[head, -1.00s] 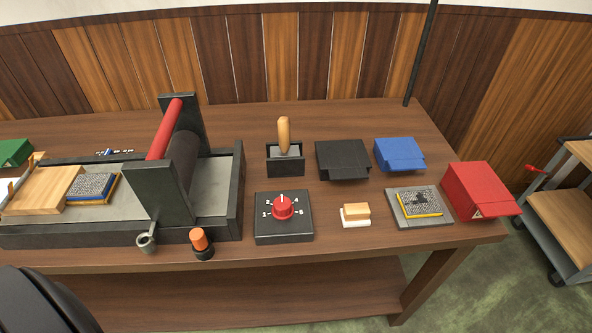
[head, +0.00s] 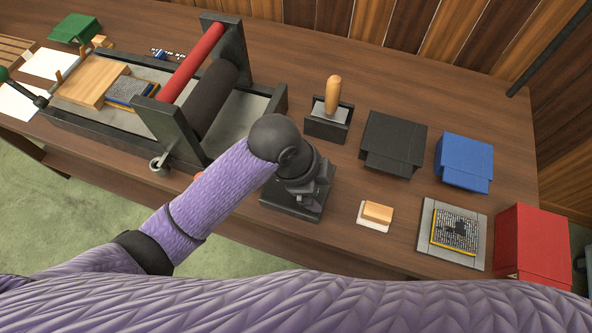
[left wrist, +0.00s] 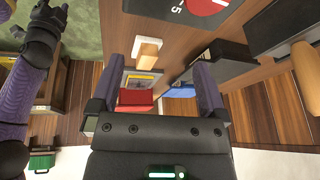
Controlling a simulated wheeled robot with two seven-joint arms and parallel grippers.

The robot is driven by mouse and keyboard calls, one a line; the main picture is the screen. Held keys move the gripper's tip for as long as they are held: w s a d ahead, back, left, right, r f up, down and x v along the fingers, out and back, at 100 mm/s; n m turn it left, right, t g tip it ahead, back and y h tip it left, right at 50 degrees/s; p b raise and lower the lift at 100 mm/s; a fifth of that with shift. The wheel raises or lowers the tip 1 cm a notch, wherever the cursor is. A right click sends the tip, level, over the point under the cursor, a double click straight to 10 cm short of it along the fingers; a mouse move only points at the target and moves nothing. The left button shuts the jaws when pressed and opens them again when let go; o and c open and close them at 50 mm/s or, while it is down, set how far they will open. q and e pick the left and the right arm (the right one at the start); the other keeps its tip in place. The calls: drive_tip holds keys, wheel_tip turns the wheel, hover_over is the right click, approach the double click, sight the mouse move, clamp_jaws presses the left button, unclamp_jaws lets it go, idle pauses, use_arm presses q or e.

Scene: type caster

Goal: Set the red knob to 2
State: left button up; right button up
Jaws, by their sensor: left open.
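The red knob (left wrist: 207,4) shows only in part at the top edge of the left wrist view, on its dark dial plate with a white 5 beside it. In the head view the knob, its pointer and most of the numbers are hidden behind my left gripper (head: 312,193). Only the edges of the dark dial box (head: 285,209) show there. My left gripper is above the box, and I cannot tell whether it touches the knob. In the left wrist view its two fingers (left wrist: 157,75) stand wide apart with nothing held between them.
A roller press (head: 190,75) stands left of the dial box. A wooden-handled tool in a holder (head: 327,125) is behind it. A wooden block on a white base (head: 376,213), a grey plate (head: 427,240), and black (head: 392,140), blue (head: 464,160) and red (head: 532,240) boxes are to the right.

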use_arm(q)
drive_tip(key=w+a+r+m+y, duration=0.1)
drive_tip(key=m, duration=0.2)
drive_tip(key=w+a+r+m+y, duration=0.1)
drive_tip(key=w+m, duration=0.1)
drive_tip(key=m, duration=0.1)
drive_tip(key=w+r+m+y, duration=0.1)
drive_tip(key=m+y, duration=0.1)
drive_tip(key=shift+w+a+r+m+g, duration=0.15)
drive_tip(key=shift+a+r+m+g, duration=0.2)
drive_tip(key=shift+a+m+g, duration=0.05)
wheel_tip(320, 180, down, 10)
drive_tip(key=b, duration=0.3)
drive_tip(key=shift+a+r, duration=0.1)
drive_tip(key=shift+r, duration=0.05)
drive_tip(key=shift+c, duration=0.2)
drive_tip(key=c, duration=1.2)
drive_tip(key=shift+r, duration=0.1)
drive_tip(key=shift+c, duration=0.2)
